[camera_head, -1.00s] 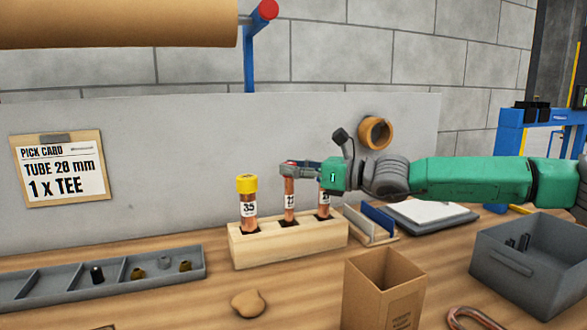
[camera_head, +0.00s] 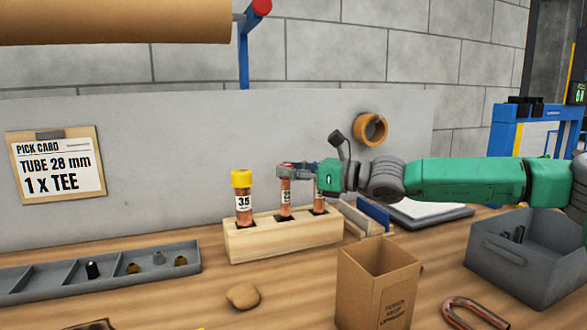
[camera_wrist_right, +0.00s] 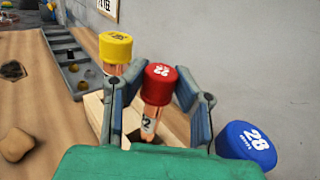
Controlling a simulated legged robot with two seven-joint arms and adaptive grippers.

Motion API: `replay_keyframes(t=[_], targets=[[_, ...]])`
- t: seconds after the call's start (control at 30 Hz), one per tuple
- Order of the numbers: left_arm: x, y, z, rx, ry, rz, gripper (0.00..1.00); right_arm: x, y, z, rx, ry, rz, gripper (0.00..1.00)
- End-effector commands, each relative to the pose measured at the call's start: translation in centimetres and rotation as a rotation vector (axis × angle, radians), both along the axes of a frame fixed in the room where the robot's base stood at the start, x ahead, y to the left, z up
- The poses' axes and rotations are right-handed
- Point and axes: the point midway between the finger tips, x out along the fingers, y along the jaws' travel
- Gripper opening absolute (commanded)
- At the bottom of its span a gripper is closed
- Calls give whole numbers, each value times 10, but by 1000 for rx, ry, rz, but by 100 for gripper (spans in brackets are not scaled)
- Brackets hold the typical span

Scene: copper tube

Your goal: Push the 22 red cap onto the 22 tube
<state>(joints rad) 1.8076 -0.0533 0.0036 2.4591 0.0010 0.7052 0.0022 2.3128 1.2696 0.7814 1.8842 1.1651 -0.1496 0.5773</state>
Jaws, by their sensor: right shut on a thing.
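The red cap (camera_wrist_right: 160,76), marked 22, sits at the top end of the 22 copper tube (camera_wrist_right: 152,120) in the right wrist view. In the head view the 22 tube (camera_head: 285,198) stands upright in the middle hole of a wooden block (camera_head: 283,240). My right gripper (camera_head: 284,170) is at the tube's top, shut on the red cap, with a finger on each side. In the wrist view my right gripper (camera_wrist_right: 160,95) flanks cap and tube. How far the cap sits over the tube end is hidden. My left gripper is out of view.
A yellow-capped 35 tube (camera_head: 243,205) stands close on the left in the block. A blue 28 cap (camera_wrist_right: 246,147) is close on the right. A cardboard box (camera_head: 375,290), a grey bin (camera_head: 520,265) and a parts tray (camera_head: 110,275) stand around.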

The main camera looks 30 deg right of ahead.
Motion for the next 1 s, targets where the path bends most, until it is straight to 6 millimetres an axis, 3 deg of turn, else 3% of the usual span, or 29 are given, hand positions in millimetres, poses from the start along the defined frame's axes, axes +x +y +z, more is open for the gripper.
replay_keyframes(t=[0.03, 0.1, 1.0], targets=[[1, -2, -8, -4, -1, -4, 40, 0, 0, -3, 0, 0, 0, 26], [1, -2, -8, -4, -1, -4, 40, 0, 0, -3, 0, 0, 0, 47], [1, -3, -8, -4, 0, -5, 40, 0, -1, -3, 0, 0, 0, 47]])
